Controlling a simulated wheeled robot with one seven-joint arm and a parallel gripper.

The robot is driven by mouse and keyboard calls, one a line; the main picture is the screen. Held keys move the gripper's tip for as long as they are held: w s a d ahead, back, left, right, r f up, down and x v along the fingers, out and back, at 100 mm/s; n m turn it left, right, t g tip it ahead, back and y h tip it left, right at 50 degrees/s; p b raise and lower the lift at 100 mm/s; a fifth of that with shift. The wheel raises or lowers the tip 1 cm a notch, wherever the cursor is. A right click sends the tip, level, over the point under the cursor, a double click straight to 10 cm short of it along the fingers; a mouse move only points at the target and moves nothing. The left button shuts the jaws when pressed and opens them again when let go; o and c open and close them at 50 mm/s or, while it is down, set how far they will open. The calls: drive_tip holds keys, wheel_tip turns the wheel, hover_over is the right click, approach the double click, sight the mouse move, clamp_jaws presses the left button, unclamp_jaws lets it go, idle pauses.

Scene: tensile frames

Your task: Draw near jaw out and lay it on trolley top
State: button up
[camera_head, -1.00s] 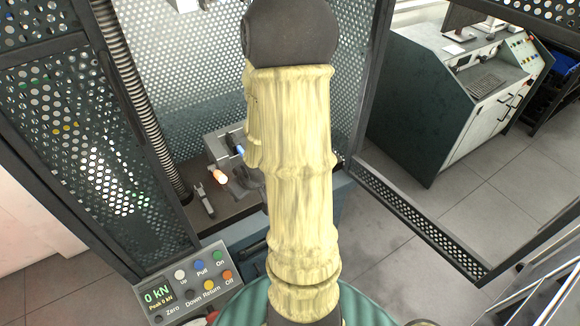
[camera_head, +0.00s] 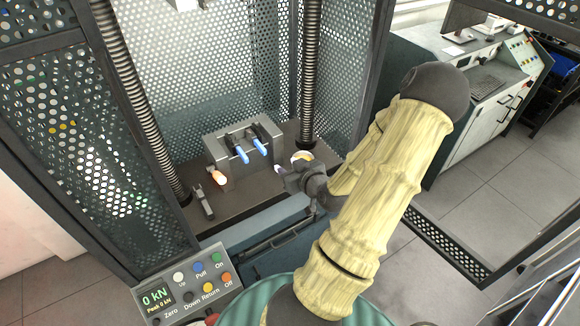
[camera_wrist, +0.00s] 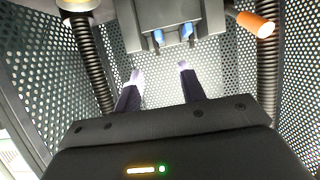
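A grey grip block (camera_head: 224,148) stands on the dark bed of the test frame, with two blue-ended jaws in its slots, one on the left (camera_head: 241,155) and one on the right (camera_head: 260,147). In the wrist view the jaws (camera_wrist: 158,36) (camera_wrist: 186,31) show ahead of the fingertips. Which one is the near jaw I cannot tell for sure. My gripper (camera_head: 281,169) is right of the block and in front of it. In the wrist view my gripper (camera_wrist: 160,71) is open and empty, its pale fingertips apart from the jaws. I cannot make out the trolley top.
An orange-ended handle (camera_head: 217,176) sticks out at the block's left. Ribbed columns (camera_head: 312,70) and perforated guards (camera_head: 200,70) enclose the space. A button panel (camera_head: 190,288) stands in front.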

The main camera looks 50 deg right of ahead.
sight(265, 151)
drive_tip(key=shift+s+d, duration=0.1)
drive_tip(key=p+x, duration=0.5)
drive_tip(key=x, duration=1.2)
drive_tip(key=shift+w+d+f, duration=0.1)
drive_tip(key=shift+w, duration=0.15)
clamp_jaws()
drive_tip(key=shift+s, duration=0.1)
drive_tip(key=s+a, duration=0.2)
drive_tip(key=s, duration=0.6)
drive_tip(key=shift+s, duration=0.3)
idle(0.9)
